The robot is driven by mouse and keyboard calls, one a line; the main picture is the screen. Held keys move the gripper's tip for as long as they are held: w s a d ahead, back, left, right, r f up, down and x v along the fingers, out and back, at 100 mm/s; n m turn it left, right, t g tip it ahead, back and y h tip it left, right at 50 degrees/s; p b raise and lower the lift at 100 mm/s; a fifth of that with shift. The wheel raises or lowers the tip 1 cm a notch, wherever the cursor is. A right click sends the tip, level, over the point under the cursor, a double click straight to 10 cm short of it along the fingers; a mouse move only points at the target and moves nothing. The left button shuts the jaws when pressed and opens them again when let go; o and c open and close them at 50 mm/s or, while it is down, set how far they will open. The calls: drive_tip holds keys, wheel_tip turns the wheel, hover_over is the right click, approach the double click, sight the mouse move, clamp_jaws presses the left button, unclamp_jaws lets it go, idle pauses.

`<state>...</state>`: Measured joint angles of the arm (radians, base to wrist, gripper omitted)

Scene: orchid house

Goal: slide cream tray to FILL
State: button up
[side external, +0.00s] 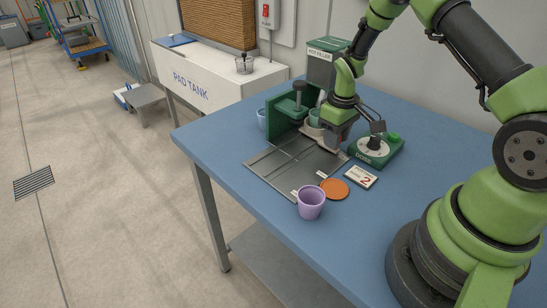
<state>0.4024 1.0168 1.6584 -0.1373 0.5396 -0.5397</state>
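A small cream-coloured piece (311,131), which looks like the cream tray, shows at the back of a grey plate with slots (283,168). Pots stand at or just above it, partly hidden. My gripper (335,142) is low over the plate's back right part, right beside the cream piece. Its fingers are too small and covered to tell whether they are open or touch it. A green pot filler (325,60) stands behind, with a green frame (285,112) at the plate's back edge. Small white labels (322,174) lie on the plate's front right, unreadable; I cannot make out FILL.
A green dose box (365,158) with a dial and button stands right of my gripper. A card marked 2 (361,177), an orange disc (334,190) and a purple pot (311,203) are in front. The blue table's (225,135) left side is clear.

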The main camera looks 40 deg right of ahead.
drive_tip(key=o, duration=0.3)
drive_tip(key=shift+r, duration=0.15)
drive_tip(key=shift+r, duration=3.35)
drive_tip(key=shift+a+r, duration=0.15)
drive_tip(key=shift+r, duration=0.15)
drive_tip(key=s+a+r+m+t, duration=0.1)
drive_tip(key=s+a+r+t, duration=0.15)
drive_tip(key=a+r, duration=0.4)
drive_tip(key=s+a+r+m+t, duration=0.1)
drive_tip(key=s+a+r, duration=0.2)
drive_tip(key=r, duration=0.7)
drive_tip(key=s+a+r+m+t+y, duration=0.1)
drive_tip(key=s+a+r+t, duration=0.1)
drive_tip(key=s, duration=0.4)
drive_tip(key=s+a+r+m+t+y, duration=0.1)
drive_tip(key=s+a+r, duration=0.1)
drive_tip(key=s+a, duration=0.2)
drive_tip(key=shift+s+a+t, duration=0.25)
drive_tip(key=shift+s+t, duration=0.1)
drive_tip(key=shift+s, duration=0.6)
